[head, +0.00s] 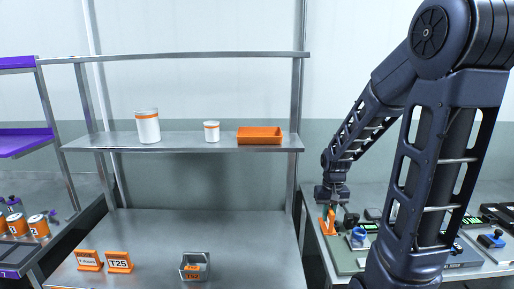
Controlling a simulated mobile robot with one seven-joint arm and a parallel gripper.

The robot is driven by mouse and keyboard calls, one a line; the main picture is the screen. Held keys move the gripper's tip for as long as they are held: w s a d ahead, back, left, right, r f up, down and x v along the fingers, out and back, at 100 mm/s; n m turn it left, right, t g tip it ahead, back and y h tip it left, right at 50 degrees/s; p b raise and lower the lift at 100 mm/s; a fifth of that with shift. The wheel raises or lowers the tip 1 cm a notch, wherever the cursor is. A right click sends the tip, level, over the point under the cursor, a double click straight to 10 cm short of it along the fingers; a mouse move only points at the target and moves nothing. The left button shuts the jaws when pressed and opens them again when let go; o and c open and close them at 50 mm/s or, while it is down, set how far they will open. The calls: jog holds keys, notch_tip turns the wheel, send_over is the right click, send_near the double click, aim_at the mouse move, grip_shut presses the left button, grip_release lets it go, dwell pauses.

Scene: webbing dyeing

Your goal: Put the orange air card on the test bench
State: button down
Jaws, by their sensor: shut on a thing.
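My gripper (330,207) is at the right side of the picture, at the end of my arm, pointing down over the left edge of the bench on the right (340,256). It is shut on an orange piece (327,225), which looks like the orange air card. The piece is small and partly covered by the gripper. I cannot tell whether its bottom touches the bench top.
A blue-topped device (358,237) and several dark items stand on the bench close by. A steel table (220,235) holds two orange signs (119,262) and a small bin (195,266). Its shelf carries white jars (147,127) and an orange tray (260,135).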

jog(key=w+d+f+m, duration=0.1)
jog(key=w+f, duration=0.2)
jog(key=w, duration=1.5)
jog(key=w+f+m, duration=0.2)
jog(key=w+f, duration=0.1)
jog(key=w, duration=1.5)
jog(key=shift+w+d, duration=0.3)
jog(key=shift+d, duration=0.05)
jog(key=shift+r, duration=0.1)
notch_tip(320, 180, up, 19)
jog(key=n, duration=0.3)
send_over(363, 200)
notch_tip(363, 200, down, 5)
notch_tip(363, 200, down, 20)
jog(key=shift+w+a+f, duration=0.1)
jog(key=shift+f, duration=0.1)
jog(key=shift+f, duration=0.2)
